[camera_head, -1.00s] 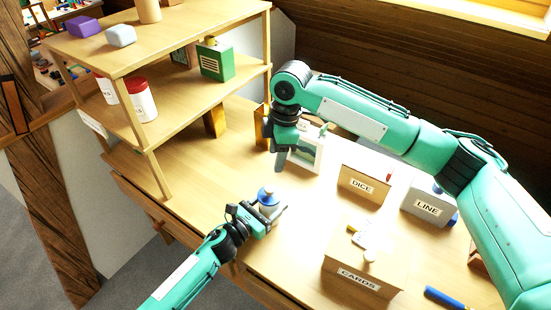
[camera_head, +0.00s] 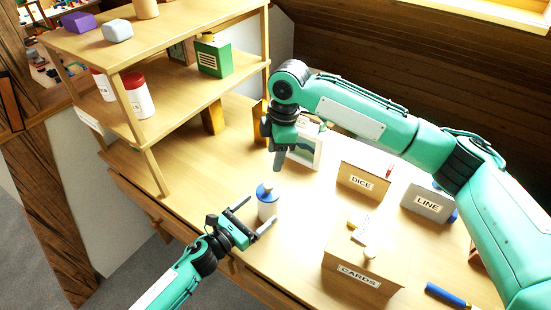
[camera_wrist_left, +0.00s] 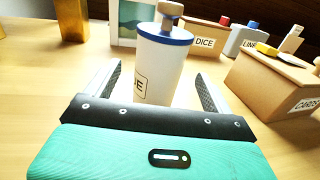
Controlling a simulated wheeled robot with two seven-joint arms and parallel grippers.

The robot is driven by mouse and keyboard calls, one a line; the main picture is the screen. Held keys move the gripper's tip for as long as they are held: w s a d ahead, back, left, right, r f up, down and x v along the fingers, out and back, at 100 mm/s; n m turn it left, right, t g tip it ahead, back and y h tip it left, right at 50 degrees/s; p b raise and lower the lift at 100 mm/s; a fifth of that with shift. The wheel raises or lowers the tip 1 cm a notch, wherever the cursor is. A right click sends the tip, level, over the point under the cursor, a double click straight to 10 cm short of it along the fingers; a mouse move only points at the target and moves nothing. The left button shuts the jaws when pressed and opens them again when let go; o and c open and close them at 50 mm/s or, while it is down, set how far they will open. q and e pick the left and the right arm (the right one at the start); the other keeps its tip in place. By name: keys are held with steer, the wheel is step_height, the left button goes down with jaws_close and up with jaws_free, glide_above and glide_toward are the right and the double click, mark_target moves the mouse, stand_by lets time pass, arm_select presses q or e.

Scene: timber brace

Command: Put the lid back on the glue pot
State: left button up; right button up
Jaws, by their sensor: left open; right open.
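The glue pot (camera_head: 267,211) is a white cylinder standing upright on the desk. Its blue lid (camera_head: 264,190) with a wooden knob sits level on its top; in the left wrist view the lid (camera_wrist_left: 163,36) shows above the partly hidden label of the pot (camera_wrist_left: 160,70). My left gripper (camera_head: 252,215) is open and empty, low at the pot's near left side, its fingers pointing at the pot and apart from it. My right gripper (camera_head: 279,160) hangs above the desk behind the pot, fingers down; it holds nothing that I can see.
A picture frame (camera_head: 310,150) stands behind my right gripper. Boxes marked DICE (camera_head: 362,182), LINE (camera_head: 427,205) and CARDS (camera_head: 360,272) stand to the right. A wooden shelf (camera_head: 190,90) is at the left. The desk's front edge is near my left arm.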

arm_select(q)
steer(key=b+v, duration=0.1)
steer(key=v, duration=0.5)
steer(key=shift+s+a, duration=0.3)
steer(key=shift+s+a+r+b, duration=0.1)
steer(key=shift+s+a+b, duration=0.25)
steer(key=shift+s+a, duration=0.1)
steer(key=shift+s, duration=0.1)
